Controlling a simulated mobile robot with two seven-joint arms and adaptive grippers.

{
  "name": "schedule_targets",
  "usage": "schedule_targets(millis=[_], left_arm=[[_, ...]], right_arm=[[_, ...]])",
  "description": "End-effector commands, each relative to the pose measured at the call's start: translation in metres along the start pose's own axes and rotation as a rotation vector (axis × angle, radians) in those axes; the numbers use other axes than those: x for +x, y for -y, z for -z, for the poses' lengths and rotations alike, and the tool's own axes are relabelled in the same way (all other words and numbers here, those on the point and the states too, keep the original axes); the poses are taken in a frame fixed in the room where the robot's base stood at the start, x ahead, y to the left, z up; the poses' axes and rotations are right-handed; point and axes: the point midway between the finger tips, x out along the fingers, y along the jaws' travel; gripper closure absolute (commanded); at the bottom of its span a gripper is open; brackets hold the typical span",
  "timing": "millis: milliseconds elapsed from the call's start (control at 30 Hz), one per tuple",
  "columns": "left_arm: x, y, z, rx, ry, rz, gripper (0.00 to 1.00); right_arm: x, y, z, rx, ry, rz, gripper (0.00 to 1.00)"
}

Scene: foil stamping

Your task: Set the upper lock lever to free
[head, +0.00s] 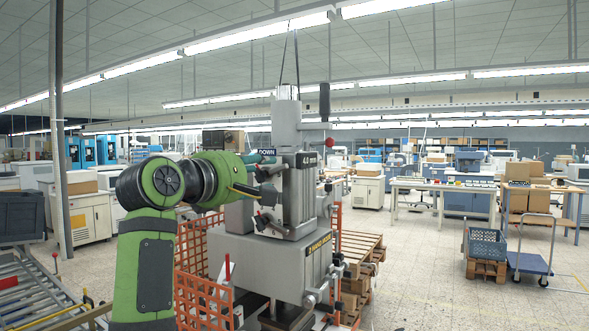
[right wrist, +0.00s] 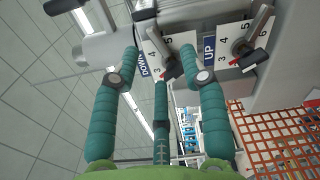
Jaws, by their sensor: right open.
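A grey press head (head: 300,185) stands in front of me. Its upper lock lever (right wrist: 156,45) is a grey arm on a white numbered plate beside the blue DOWN label (right wrist: 143,64). A dark end and a red mark show near the fingers. A lower lever (right wrist: 262,25) sits on a second plate by the UP label (right wrist: 209,50); it also shows in the head view (head: 265,222). My right gripper (right wrist: 160,76) is open, its teal fingers around the upper lever's end; I cannot tell whether they touch it. It also shows in the head view (head: 264,172), partly covering that lever. My left gripper is out of view.
An orange mesh guard (head: 204,300) stands below my right arm. A pallet stack (head: 358,265) is behind the press. A roller conveyor (head: 35,285) lies at the left. Open floor with a blue trolley (head: 530,263) is at the right.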

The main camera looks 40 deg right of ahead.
Motion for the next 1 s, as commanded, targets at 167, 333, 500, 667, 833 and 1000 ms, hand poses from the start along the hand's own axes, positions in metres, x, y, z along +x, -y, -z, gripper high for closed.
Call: schedule_targets(millis=[167, 333, 500, 667, 833, 1000], left_arm=[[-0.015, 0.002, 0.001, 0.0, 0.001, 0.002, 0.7], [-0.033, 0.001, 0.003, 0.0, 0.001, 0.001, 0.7], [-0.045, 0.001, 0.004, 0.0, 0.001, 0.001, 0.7], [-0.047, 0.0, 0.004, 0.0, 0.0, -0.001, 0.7], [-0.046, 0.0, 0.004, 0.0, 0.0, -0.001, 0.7], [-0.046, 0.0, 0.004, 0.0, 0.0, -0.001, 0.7]], right_arm=[[0.016, -0.004, -0.002, -0.002, 0.002, 0.0, 0.56], [0.044, -0.005, -0.002, -0.004, 0.003, 0.001, 0.56], [0.063, -0.003, -0.001, -0.004, 0.002, -0.001, 0.56], [0.07, -0.001, 0.0, -0.002, 0.0, -0.002, 0.56], [0.07, 0.0, 0.001, -0.002, 0.0, -0.002, 0.56], [0.07, 0.0, 0.0, -0.002, 0.0, -0.002, 1.0]])
